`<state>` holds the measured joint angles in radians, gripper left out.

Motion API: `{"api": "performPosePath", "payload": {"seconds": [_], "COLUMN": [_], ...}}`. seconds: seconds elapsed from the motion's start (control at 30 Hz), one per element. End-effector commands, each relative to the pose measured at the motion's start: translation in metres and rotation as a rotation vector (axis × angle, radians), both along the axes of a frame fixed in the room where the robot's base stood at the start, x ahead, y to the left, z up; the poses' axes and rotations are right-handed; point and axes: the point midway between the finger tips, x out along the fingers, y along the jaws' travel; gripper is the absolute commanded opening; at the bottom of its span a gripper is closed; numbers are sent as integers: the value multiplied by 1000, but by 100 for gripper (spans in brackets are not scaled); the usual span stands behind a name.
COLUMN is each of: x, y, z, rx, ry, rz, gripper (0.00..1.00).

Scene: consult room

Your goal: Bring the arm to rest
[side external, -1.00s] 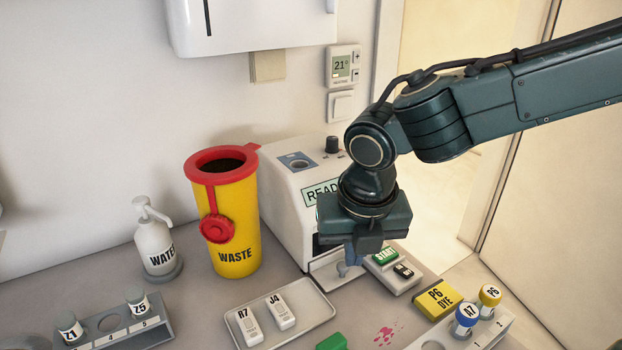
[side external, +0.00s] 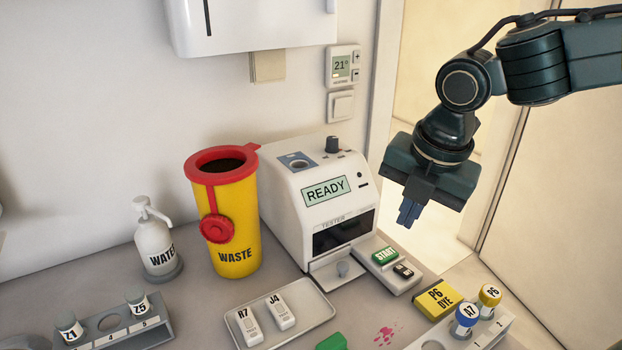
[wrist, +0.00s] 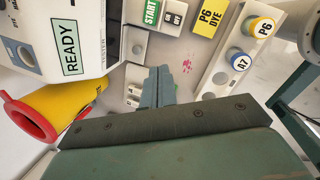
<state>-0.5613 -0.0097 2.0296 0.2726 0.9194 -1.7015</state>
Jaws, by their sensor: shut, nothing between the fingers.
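My gripper (side external: 409,213) hangs in the air at the right, above the area of the dye box and clear of the counter. Its fingers are shut with nothing between them, and in the wrist view the closed fingers (wrist: 157,87) point down over the counter. My arm reaches in from the upper right. The tester (side external: 300,192) stands against the wall to the left of my gripper, its screen reading READY. The START button (side external: 385,256) sits on a small pad at the tester's right front, below my gripper and apart from it.
A yellow waste bin (side external: 238,230) and a water bottle (side external: 154,245) stand left. A tray (side external: 310,315) holds cassettes R7 and J4. A dye box (side external: 436,297) and a rack with vials A7 (side external: 466,316) and P6 (side external: 490,295) are front right. A pink stain (side external: 387,335) marks the counter.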

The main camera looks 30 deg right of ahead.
Motion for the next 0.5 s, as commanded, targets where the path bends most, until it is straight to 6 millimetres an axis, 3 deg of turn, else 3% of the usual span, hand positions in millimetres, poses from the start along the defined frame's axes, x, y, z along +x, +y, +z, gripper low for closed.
{"api": "performPosePath", "payload": {"seconds": [0.2,0.5], "x": [-20,-55], "y": [-42,-88], "z": [17,29], "rx": [120,294], "ry": [-47,-102], "rz": [-350,-824], "gripper": [0,0]}}
